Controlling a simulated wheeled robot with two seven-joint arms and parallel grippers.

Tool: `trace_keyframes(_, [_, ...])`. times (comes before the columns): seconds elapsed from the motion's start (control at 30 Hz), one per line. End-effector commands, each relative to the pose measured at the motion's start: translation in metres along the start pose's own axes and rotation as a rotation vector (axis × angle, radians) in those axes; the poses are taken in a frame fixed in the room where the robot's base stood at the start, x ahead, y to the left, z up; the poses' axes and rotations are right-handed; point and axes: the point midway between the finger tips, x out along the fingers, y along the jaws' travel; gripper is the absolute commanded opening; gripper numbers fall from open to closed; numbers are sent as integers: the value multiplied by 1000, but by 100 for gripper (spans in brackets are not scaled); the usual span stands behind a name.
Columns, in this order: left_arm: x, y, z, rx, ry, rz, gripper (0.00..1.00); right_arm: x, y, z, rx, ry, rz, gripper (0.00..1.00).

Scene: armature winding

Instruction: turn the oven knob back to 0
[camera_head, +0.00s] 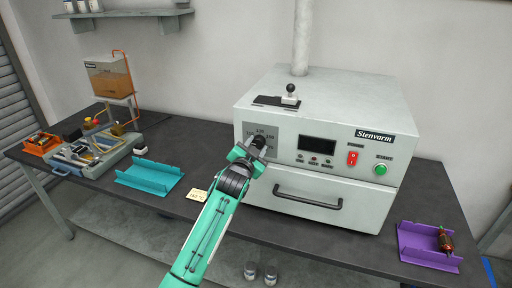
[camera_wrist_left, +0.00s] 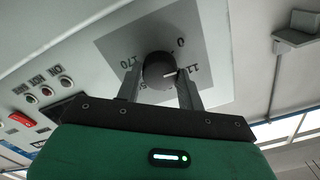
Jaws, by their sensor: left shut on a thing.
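The oven (camera_head: 320,150) is a white box marked "Stenvarm" on the dark bench. Its black knob (camera_head: 259,141) sits on a grey dial plate at the left of the front panel. My left gripper (camera_head: 248,152) is at the knob and partly covers it and the dial. In the left wrist view the two fingers (camera_wrist_left: 159,88) are shut on either side of the knob (camera_wrist_left: 157,68). The knob's white pointer line points to the mark starting "11", away from the 0 mark (camera_wrist_left: 181,42). Some dial numbers are hidden behind the knob and fingers. My right gripper is not in view.
The oven front also has a dark display (camera_head: 317,145), a red switch (camera_head: 352,158), a green start button (camera_head: 380,169) and a drawer handle (camera_head: 308,198). A cyan tray (camera_head: 149,177) lies left, and a purple tray (camera_head: 420,243) with a copper-wound armature (camera_head: 445,240) lies right.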

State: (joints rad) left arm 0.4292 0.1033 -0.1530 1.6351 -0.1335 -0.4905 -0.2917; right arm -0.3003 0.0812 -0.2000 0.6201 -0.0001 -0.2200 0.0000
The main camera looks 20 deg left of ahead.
Motion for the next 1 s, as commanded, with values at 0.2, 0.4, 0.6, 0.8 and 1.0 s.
trace_keyframes(0.2, [0, 1, 1, -203, -4, 1, 16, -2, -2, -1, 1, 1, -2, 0])
trace_keyframes(0.4, [0, 1, 1, -364, -4, 2, 16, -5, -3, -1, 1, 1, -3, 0])
trace_keyframes(0.6, [0, 1, 1, -482, -4, 2, 16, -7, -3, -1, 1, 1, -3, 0])
trace_keyframes(0.8, [0, 1, 2, -551, -4, 1, 16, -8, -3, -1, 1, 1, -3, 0])
trace_keyframes(1.0, [0, 2, 2, -581, -4, 2, 16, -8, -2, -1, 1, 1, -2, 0])
